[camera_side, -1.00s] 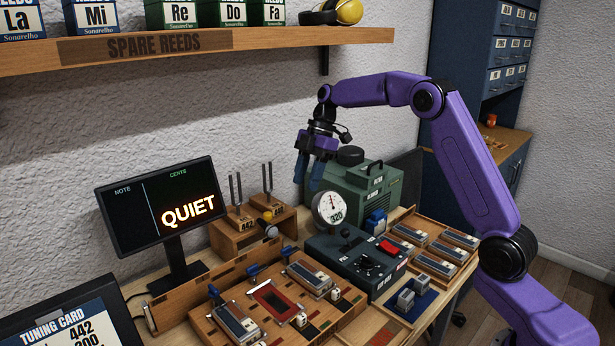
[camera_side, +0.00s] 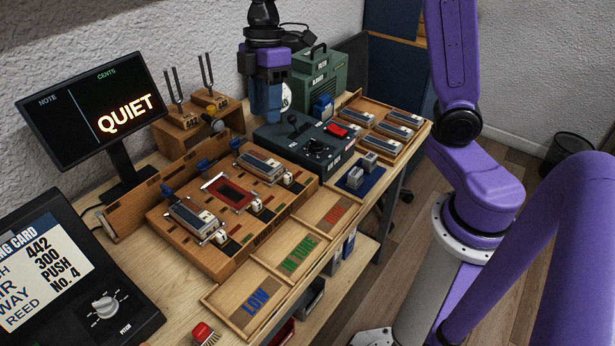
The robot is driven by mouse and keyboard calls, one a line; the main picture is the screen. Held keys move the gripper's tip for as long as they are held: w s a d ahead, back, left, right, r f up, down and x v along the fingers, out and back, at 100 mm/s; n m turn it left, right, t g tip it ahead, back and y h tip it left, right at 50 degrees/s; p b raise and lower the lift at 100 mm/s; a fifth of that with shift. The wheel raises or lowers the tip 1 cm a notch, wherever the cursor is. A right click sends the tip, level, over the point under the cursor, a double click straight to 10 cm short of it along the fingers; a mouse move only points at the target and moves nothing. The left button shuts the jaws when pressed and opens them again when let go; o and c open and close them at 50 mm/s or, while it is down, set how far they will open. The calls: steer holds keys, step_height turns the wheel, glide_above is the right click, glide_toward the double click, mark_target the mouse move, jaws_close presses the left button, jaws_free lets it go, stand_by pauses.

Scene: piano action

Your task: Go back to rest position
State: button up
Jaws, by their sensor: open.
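My gripper (camera_side: 266,112) points down above the back of the bench, in front of the green case (camera_side: 318,80) and over the far left side of the dark control box (camera_side: 305,140). My purple arm comes in from the right.
A wooden reed board (camera_side: 180,238) with levers and metal pieces lies left of my gripper. A display (camera_side: 92,108) reads QUIET. Tuning forks (camera_side: 206,75) stand behind. Trays marked LOW (camera_side: 228,300) and IN TUNE (camera_side: 275,271) lie in front.

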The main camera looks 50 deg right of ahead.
steer(key=s+d+f+m+h, duration=0.1)
steer(key=s+d+f, duration=0.1)
steer(key=s, duration=1)
steer(key=s+d+f+m+t, duration=0.1)
steer(key=s+d+f, duration=0.1)
steer(key=s, duration=1)
steer(key=shift+s+d+f+m+h, duration=0.2)
steer(key=shift+f+m+h, duration=0.2)
steer(key=shift+f, duration=0.15)
